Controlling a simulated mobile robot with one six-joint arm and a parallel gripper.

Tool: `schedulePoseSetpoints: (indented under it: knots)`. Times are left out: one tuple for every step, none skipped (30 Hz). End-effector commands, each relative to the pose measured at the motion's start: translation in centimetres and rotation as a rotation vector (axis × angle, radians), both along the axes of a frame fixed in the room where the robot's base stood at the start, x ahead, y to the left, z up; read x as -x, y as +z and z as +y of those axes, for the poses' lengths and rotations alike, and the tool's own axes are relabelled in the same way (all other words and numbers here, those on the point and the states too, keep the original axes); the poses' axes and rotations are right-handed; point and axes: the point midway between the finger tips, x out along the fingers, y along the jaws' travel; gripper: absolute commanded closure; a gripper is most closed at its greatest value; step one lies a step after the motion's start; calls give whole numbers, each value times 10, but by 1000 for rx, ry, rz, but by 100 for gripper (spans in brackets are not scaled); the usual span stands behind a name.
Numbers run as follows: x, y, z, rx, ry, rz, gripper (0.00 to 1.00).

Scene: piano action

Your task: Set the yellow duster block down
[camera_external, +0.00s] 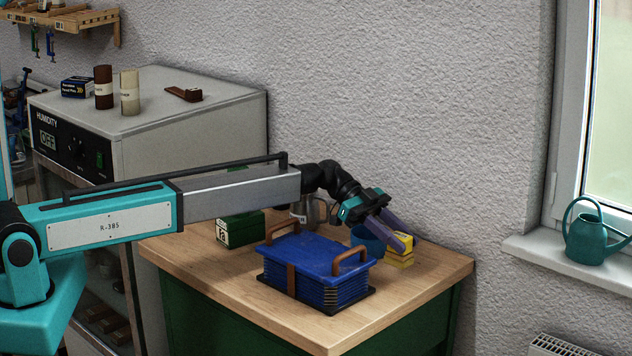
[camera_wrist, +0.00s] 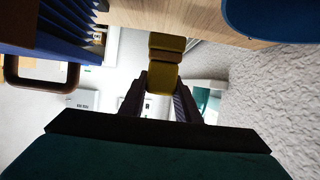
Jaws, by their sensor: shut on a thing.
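The yellow duster block (camera_external: 401,259) has a brown band across its middle. It is at the right side of the wooden table (camera_external: 432,273), beside the blue bellows box and the blue cup. My gripper (camera_external: 402,241) reaches down to it from the upper left and is shut on it. In the wrist view the duster block (camera_wrist: 163,72) sits between the two dark fingers (camera_wrist: 160,97), its far end overlapping the tabletop. I cannot tell whether its underside touches the table.
A blue bellows box (camera_external: 315,262) with brown handles stands close on the left. A metal jug (camera_external: 309,211) and a dark green box (camera_external: 240,229) stand farther back. The table's front right corner is bare.

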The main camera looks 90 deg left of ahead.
Motion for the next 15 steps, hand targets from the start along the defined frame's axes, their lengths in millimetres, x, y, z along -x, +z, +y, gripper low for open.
schedulePoseSetpoints:
  knots:
    - [0,0,0,1,0,-1,95]
    - [0,0,0,1,0,-1,95]
    - [0,0,0,1,0,-1,95]
    - [0,0,0,0,0,0,95]
    - [0,0,0,0,0,0,95]
    - [0,-1,0,1,0,1,95]
    - [0,-2,0,1,0,1,95]
    - [0,-4,0,1,-1,1,95]
    - [0,-6,0,2,0,2,95]
    - [0,-9,0,2,0,2,95]
    - [0,-12,0,2,0,2,95]
    - [0,-16,0,2,0,2,95]
    - [0,-18,0,2,0,2,95]
    - [0,-21,0,3,-1,1,95]
    - [0,-25,0,3,-1,2,95]
